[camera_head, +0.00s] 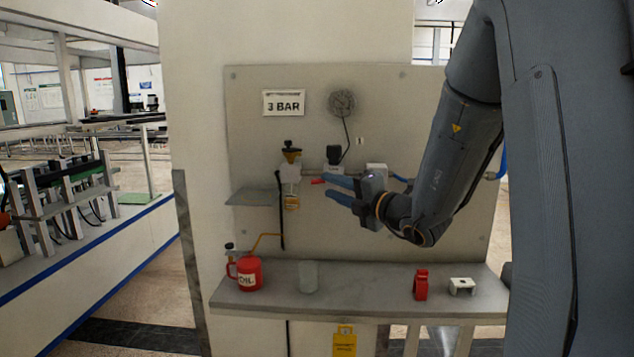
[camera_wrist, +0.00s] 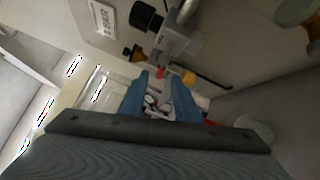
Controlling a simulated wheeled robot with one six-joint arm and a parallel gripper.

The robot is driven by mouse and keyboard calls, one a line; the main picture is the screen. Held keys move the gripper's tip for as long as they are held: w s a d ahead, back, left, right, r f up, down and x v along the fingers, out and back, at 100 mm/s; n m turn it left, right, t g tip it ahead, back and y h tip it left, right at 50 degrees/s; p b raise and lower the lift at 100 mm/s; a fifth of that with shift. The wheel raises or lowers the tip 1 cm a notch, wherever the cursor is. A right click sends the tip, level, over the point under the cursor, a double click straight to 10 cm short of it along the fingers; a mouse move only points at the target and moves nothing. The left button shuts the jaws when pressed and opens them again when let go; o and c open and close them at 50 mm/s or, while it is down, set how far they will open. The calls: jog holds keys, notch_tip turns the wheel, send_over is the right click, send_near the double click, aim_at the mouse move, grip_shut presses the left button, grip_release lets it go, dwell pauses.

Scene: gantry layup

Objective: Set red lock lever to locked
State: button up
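The red lock lever (camera_head: 317,181) shows as a small red bar on the pipe fittings of the grey wall panel. In the wrist view its red part (camera_wrist: 161,74) lies just beyond the fingertips, roughly in line with the gap between them. My gripper (camera_head: 326,186) has its two blue fingers apart, with nothing visible between them. The upper fingertip is very close to the lever in the head view; I cannot tell whether they touch. The wrist view also shows the open fingers (camera_wrist: 161,84). Most of the lever's mounting is too small to make out.
A black-knobbed regulator (camera_head: 291,165), a black knob (camera_head: 333,155) and a round gauge (camera_head: 342,103) are on the panel (camera_head: 400,105). The shelf (camera_head: 360,300) below holds a red oil can (camera_head: 249,275), a grey cup (camera_head: 308,277), a red block (camera_head: 421,285) and a white bracket (camera_head: 461,286).

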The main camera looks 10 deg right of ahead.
aim_at(319, 182)
jog(key=p+x, duration=0.1)
jog(key=x, duration=0.5)
jog(key=shift+w+a+p, duration=0.15)
jog(key=shift+a+p, duration=0.05)
jog(key=shift+p, duration=0.1)
grip_shut()
